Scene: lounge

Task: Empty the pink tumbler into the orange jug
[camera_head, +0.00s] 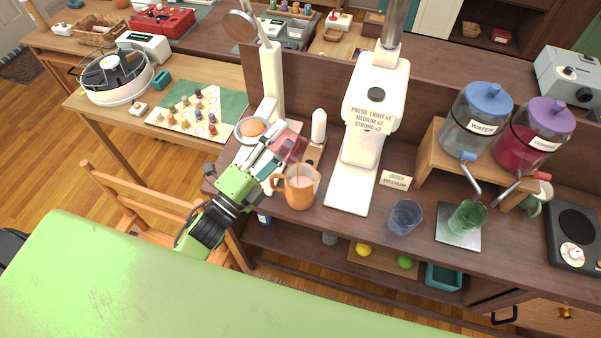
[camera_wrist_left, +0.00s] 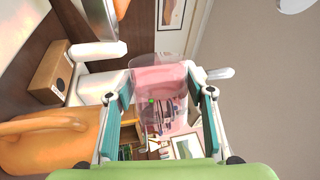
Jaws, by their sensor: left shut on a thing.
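The pink tumbler (camera_head: 294,148) is see-through and sits between the fingers of my left gripper (camera_head: 275,153), which is shut on it. In the left wrist view the tumbler (camera_wrist_left: 158,78) shows between both finger pads, with a stronger pink band at its far part. I cannot tell its exact tilt or how much it holds. The orange jug (camera_head: 299,194) stands upright on the brown counter, just in front and to the right of the tumbler, handle toward the left. The jug also fills the left of the wrist view (camera_wrist_left: 50,140). My right gripper is not in view.
A white candle-like cylinder (camera_head: 319,127) and a white press machine (camera_head: 371,110) stand close to the right. A small dish with an orange item (camera_head: 252,129) lies behind my gripper.

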